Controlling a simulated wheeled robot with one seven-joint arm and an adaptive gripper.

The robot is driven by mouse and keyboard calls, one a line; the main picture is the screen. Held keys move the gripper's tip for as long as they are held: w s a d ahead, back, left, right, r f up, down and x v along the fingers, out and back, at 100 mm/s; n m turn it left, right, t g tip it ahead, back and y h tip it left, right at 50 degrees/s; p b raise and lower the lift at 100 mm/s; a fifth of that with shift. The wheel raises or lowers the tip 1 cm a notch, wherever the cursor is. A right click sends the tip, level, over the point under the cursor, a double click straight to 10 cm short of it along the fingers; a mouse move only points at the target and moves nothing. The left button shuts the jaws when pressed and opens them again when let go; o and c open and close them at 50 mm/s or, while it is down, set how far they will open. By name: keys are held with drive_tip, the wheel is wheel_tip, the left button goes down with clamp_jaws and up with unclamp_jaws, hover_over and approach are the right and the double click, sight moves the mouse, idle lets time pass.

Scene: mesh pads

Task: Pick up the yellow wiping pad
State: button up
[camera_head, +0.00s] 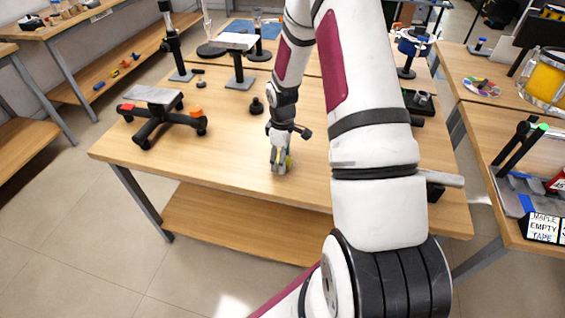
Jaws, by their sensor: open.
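My gripper (280,168) points down at the tabletop near the front edge of the middle table. It is open. A small patch of yellow, probably the yellow wiping pad (288,160), shows at the right finger. My fingers hide most of it, so I cannot tell whether it touches them or lies between them.
The wooden table (220,150) is bare to the left of my gripper. A small black knob-like object (256,106) stands just behind it. A black-legged stand (160,115) with an orange block is at the table's left. My arm covers the table's right part.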

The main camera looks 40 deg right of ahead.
drive_tip(key=shift+f, duration=0.25)
drive_tip(key=c, duration=1)
drive_tip(key=shift+r, duration=0.15)
drive_tip(key=shift+r, duration=0.6)
wheel_tip(320, 180, up, 2)
drive_tip(key=shift+r, duration=0.2)
drive_tip(key=s+a, duration=0.2)
drive_tip(key=s, duration=0.2)
drive_tip(key=s+a, duration=0.3)
drive_tip(key=s, duration=0.2)
drive_tip(key=s+a+r, duration=0.1)
drive_tip(key=s+a, duration=0.2)
drive_tip(key=s, duration=0.1)
drive_tip(key=shift+s+a+b, duration=0.2)
drive_tip(key=shift+s+b, duration=0.1)
drive_tip(key=shift+c, duration=0.6)
